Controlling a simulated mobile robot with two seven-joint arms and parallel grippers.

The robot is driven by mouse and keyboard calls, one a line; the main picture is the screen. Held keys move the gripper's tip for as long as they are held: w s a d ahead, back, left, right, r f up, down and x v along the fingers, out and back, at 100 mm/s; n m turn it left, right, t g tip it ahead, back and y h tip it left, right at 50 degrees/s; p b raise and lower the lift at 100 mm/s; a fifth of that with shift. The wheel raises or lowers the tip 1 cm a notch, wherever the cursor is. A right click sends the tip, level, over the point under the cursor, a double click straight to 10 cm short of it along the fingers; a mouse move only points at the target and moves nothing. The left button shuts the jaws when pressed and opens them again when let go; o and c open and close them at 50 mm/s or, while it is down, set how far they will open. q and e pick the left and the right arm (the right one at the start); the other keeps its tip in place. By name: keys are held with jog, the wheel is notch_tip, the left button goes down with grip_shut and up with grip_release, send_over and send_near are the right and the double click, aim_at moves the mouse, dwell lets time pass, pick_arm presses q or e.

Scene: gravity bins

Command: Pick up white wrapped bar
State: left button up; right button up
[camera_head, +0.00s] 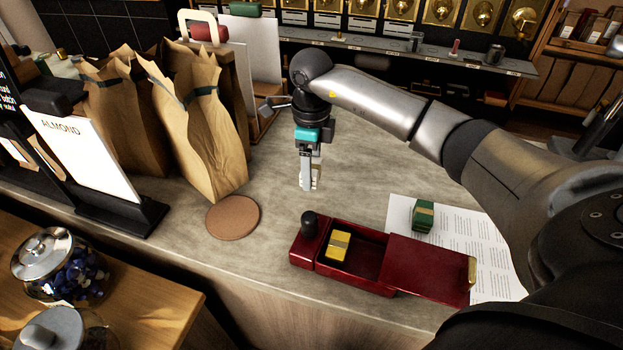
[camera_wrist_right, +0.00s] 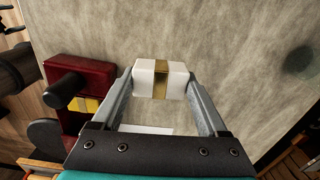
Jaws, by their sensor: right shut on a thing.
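The white wrapped bar (camera_wrist_right: 160,80) with a gold band sits between the two fingertips of my right gripper (camera_wrist_right: 158,88) in the right wrist view. The fingers touch its two ends and are shut on it. In the head view my right gripper (camera_head: 311,182) points down over the grey counter, behind the dark red box. Only a small pale part of the bar shows there, at the fingertips. I cannot tell how far the bar is above the counter. My left gripper is not in view.
A dark red box (camera_head: 309,256) with its lid slid aside holds a yellow wrapped bar (camera_head: 340,243). A green wrapped bar (camera_head: 422,217) lies on a printed sheet (camera_head: 455,236). Brown paper bags (camera_head: 200,130) stand at left, near a round brown coaster (camera_head: 233,217).

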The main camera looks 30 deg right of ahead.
notch_tip(320, 180, up, 14)
jog(key=shift+r+p, duration=0.2)
jog(key=shift+p, duration=0.2)
